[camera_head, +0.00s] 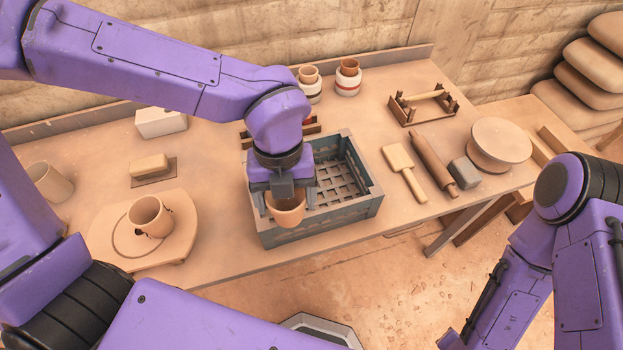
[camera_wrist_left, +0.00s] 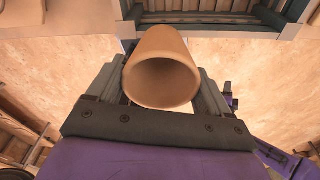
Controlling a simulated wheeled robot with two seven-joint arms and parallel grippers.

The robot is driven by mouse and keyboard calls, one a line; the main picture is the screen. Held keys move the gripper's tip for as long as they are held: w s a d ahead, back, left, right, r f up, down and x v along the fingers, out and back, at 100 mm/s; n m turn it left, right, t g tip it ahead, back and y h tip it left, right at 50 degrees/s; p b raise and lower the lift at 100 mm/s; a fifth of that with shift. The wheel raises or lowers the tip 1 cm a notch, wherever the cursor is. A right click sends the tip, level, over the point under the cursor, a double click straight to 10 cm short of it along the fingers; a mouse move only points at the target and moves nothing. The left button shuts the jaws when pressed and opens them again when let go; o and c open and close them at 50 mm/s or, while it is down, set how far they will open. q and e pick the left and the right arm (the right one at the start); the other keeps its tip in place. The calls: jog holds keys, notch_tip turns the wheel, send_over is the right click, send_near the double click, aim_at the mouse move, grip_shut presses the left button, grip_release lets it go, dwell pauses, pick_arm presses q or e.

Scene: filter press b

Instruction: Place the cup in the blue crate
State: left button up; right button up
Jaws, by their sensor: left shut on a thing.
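A tan clay cup (camera_head: 288,214) is held by my left gripper (camera_head: 284,196), which is shut on it. The gripper points down at the left front part of the blue crate (camera_head: 331,222). In the head view the cup overlaps the crate's front wall; its exact height against the rim is hard to tell. In the left wrist view the cup (camera_wrist_left: 162,75) sits between the two fingers of the gripper (camera_wrist_left: 160,90), its round opening facing the camera. The crate (camera_wrist_left: 205,18) shows at the top there. The part of the crate's slatted floor that shows is bare.
A wooden paddle (camera_head: 405,172), a rolling pin (camera_head: 432,164) and a grey block (camera_head: 464,173) lie to the right. Jars (camera_head: 347,82) stand behind. The table's front edge is close to the crate.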

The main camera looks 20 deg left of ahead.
pick_arm(q)
jog(key=w+f+p, duration=0.2)
jog(key=w+f, duration=0.4)
jog(key=w+f+p, duration=0.1)
jog(key=w+f, duration=0.4)
jog(key=w, duration=0.1)
jog(key=shift+w+d+f+p, duration=0.1)
jog(key=shift+w+f+p, duration=0.25)
jog(key=shift+f, duration=0.45)
